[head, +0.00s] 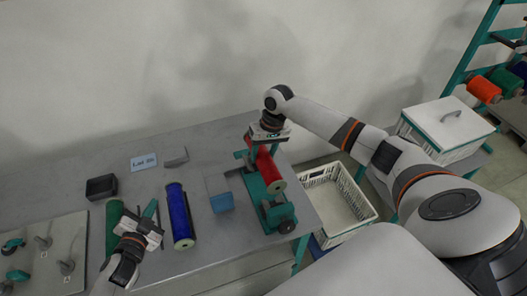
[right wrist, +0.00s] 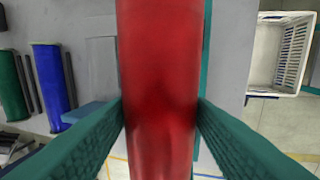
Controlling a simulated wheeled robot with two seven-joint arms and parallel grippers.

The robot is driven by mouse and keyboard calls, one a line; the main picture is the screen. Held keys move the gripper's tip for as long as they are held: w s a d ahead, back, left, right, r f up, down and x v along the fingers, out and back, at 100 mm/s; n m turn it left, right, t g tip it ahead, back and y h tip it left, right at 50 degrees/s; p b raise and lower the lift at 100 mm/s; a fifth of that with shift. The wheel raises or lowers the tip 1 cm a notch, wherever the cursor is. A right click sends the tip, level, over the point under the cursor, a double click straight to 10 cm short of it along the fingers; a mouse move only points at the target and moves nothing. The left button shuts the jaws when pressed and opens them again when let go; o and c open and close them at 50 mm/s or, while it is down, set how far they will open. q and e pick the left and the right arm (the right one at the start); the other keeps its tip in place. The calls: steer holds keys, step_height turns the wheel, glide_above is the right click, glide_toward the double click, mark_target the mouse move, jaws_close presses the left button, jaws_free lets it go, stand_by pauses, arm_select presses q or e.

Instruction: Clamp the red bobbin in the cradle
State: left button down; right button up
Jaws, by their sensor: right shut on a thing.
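The red bobbin (head: 269,172) is at the teal cradle (head: 279,215) on the right part of the table, lying lengthwise along it. My right gripper (head: 265,146) is shut on the red bobbin near its far end. In the right wrist view the red bobbin (right wrist: 160,60) fills the middle, with a teal finger on each side. Whether the bobbin rests fully in the cradle cannot be told; the gripper and bobbin hide part of it. My left gripper (head: 139,222) is low over the table between the green and blue bobbins; its jaw opening is unclear.
A blue bobbin (head: 180,214) and a green bobbin (head: 113,222) lie left of the cradle, with a blue-faced block (head: 221,202) between. A black box (head: 101,187) and a pegged panel (head: 44,258) are further left. A white basket (head: 345,205) stands right of the table.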

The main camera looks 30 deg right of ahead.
arm_select(q)
steer(key=s+d+f+m+g, duration=0.1)
steer(key=s+d, duration=0.3)
steer(key=s+d+f+m+g+h, duration=0.1)
steer(key=s+d, duration=0.3)
steer(key=s+d+f+g, duration=0.1)
steer(key=s+d+g, duration=0.1)
steer(key=s+d, duration=0.1)
steer(key=shift+s+d+f+m, duration=0.2)
steer(key=shift+s+d+m, duration=0.2)
steer(key=shift+d, duration=0.2)
steer(key=s+d+f+y, duration=0.1)
steer(key=s+d+f+m+t+y, duration=0.1)
steer(key=y, duration=0.1)
steer(key=d+t+y, duration=0.1)
steer(key=shift+s+d+f+m+y, duration=0.25)
steer(key=shift+s+f+m+y, duration=0.05)
steer(key=shift+s+f+y, duration=0.1)
steer(key=shift+s+d+r+t+y, duration=0.2)
steer(key=shift+s+t+y, duration=0.1)
steer(key=shift+t+y, duration=0.15)
steer(key=shift+s+d+r+m+t+y, duration=0.1)
steer(key=shift+s+r+m+t+y, duration=0.3)
steer(key=shift+y, duration=0.35)
steer(key=shift+w+d, duration=0.25)
steer(key=shift+w, duration=0.85)
steer(key=shift+w+d, duration=0.25)
steer(key=shift+w, duration=0.8)
steer(key=shift+w+d, duration=0.25)
steer(key=shift+w, duration=0.85)
